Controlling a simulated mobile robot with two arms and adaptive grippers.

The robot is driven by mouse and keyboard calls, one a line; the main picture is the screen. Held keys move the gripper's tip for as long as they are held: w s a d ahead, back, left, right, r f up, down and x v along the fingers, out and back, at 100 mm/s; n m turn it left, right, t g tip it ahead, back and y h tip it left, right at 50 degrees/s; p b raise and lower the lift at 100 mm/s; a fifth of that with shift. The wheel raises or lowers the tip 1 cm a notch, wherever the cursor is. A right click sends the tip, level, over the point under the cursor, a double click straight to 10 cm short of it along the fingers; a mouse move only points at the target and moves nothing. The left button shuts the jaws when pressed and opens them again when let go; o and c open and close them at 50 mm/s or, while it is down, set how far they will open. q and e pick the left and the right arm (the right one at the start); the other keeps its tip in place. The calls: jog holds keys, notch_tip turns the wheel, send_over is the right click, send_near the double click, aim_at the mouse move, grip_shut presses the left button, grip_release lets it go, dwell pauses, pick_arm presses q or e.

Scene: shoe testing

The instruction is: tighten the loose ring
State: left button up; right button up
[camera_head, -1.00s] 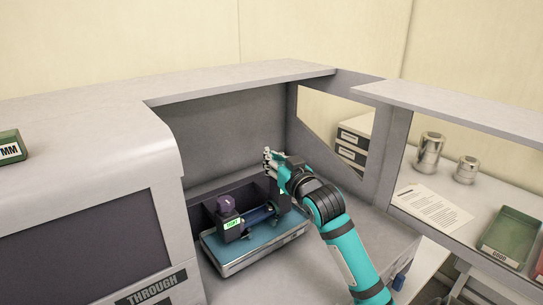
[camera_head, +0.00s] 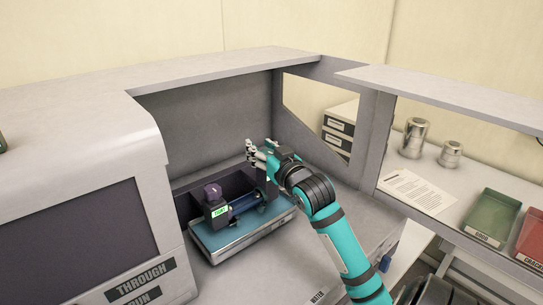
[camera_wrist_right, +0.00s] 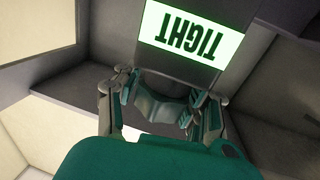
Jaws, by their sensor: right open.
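A fixture of dark blocks with a dark blue bar (camera_head: 243,204) between them stands on a blue-topped tray (camera_head: 212,240) in the recess. I cannot tell which part is the loose ring. My right gripper (camera_head: 251,151) is open and empty above the fixture's right end, hiding part of it. In the right wrist view, a dark block with a lit label reading "TIGHT" (camera_wrist_right: 191,35) upside down lies just past the open fingers (camera_wrist_right: 162,88). My left gripper is out of view.
The grey machine housing (camera_head: 75,150) stands left of the recess, with a ledge above. A divider (camera_head: 367,140) rises on the right. Beyond it are metal weights (camera_head: 412,138), a printed sheet (camera_head: 418,190), a green bin (camera_head: 492,218) and a red bin (camera_head: 532,238).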

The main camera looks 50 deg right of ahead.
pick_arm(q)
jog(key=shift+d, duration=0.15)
pick_arm(e)
jog(key=v, duration=1.1)
